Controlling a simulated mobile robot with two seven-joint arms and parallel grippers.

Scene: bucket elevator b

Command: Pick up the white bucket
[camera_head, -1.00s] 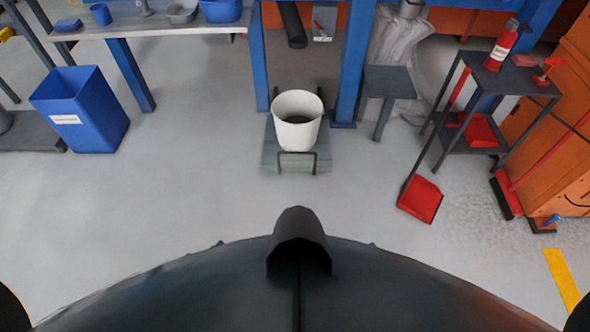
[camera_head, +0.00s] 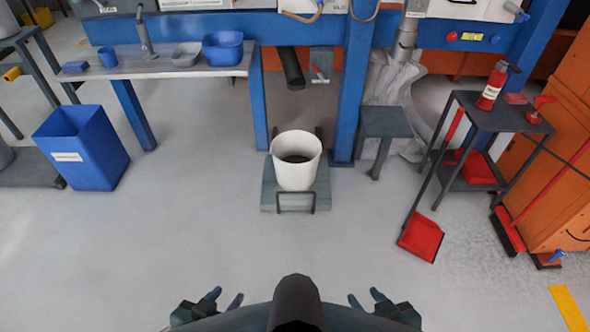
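The white bucket (camera_head: 296,172) stands upright on a low grey-green platform (camera_head: 267,196) with dark metal rails, under the blue frame. It looks open at the top with a darker inside. My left gripper (camera_head: 226,297) is at the bottom edge, left of centre, its two fingers spread apart with nothing between them. My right gripper (camera_head: 367,297) is at the bottom edge, right of centre, also with fingers apart and empty. Both are well short of the bucket, with floor between.
A dark pipe (camera_head: 291,70) hangs above and behind the bucket between blue posts (camera_head: 353,95). A grey stool (camera_head: 385,124) stands to its right, a red dustpan (camera_head: 421,237) further right. A blue bin (camera_head: 95,150) stands left. The floor in front is clear.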

